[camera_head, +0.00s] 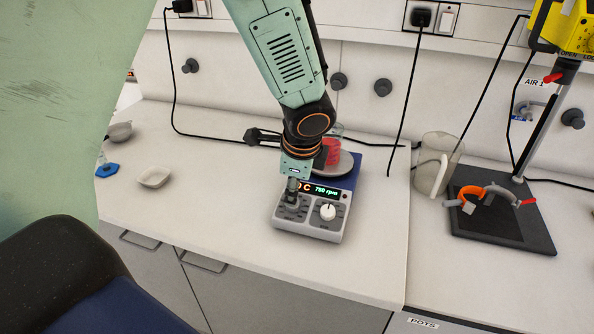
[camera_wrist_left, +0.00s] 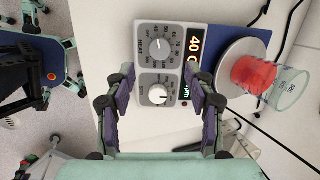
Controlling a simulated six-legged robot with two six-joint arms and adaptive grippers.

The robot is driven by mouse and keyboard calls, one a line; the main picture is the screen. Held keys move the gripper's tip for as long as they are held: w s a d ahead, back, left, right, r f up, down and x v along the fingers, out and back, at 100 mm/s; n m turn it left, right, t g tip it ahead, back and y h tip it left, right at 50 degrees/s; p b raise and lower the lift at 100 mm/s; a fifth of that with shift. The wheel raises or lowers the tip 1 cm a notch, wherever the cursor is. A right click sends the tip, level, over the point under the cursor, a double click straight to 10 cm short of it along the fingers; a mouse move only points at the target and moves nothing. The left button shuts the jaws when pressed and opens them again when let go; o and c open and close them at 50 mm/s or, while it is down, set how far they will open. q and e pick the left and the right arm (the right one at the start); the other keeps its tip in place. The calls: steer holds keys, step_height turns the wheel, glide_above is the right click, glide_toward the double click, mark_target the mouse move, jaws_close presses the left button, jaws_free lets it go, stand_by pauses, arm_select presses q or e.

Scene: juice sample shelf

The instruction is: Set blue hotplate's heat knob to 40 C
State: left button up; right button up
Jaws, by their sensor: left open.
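The blue hotplate (camera_head: 350,179) stands on the bench with a grey control panel (camera_wrist_left: 177,121) at its front. Its display (camera_wrist_left: 195,50) reads 40 C in the wrist view; the head view also shows a green 750 rpm. My left gripper (camera_head: 292,194) is open over the heat-knob side of the panel and hides that knob in the head view. Its fingers (camera_wrist_left: 160,72) are spread in the wrist view. My right gripper is out of view.
A beaker of red liquid (camera_wrist_left: 255,75) stands on the hotplate's round plate (camera_wrist_left: 226,82). A small white dish (camera_head: 154,177) is to the left. Black cables run behind.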

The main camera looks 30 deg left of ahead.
arm_select(q)
steer(key=v, duration=0.5)
steer(key=shift+w, duration=0.1)
stand_by(0.4)
